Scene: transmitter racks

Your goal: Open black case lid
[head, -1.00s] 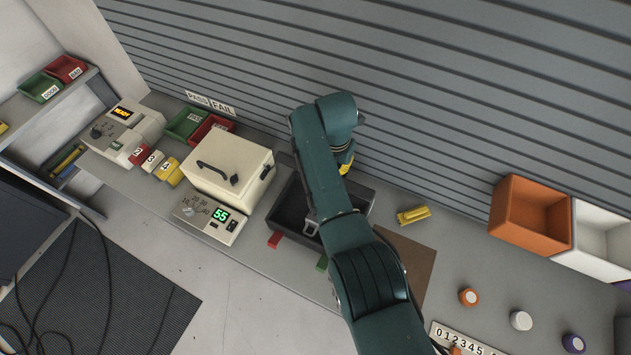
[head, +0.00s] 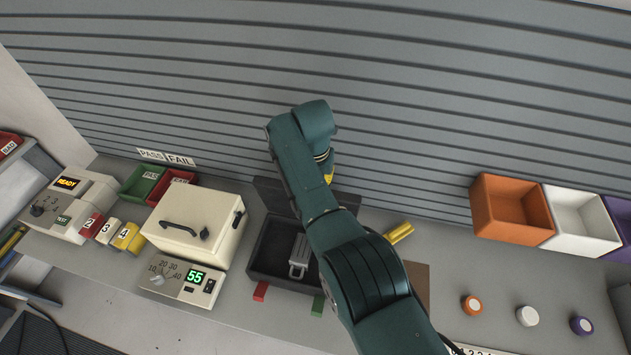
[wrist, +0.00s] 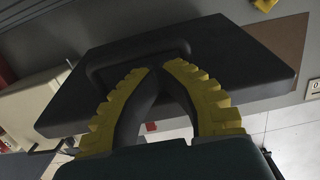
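The black case (head: 262,262) sits on the bench with its dark interior showing. A grey metal device (head: 299,256) is inside it. The black lid (head: 272,194) stands raised at the back of the case, partly hidden by my arm. My gripper (head: 329,172) is at the lid's upper area, mostly hidden behind my arm in the head view. In the wrist view, my gripper's yellow ribbed fingers (wrist: 157,68) come together at the tips, against or just in front of the dark lid panel (wrist: 235,60). I cannot tell whether anything is pinched between them.
A cream box (head: 195,220) and a meter reading 55 (head: 180,284) stand left of the case. A yellow part (head: 400,233) lies to the right. Orange (head: 505,215) and white (head: 578,220) bins stand farther right. The slatted wall (head: 420,110) is close behind.

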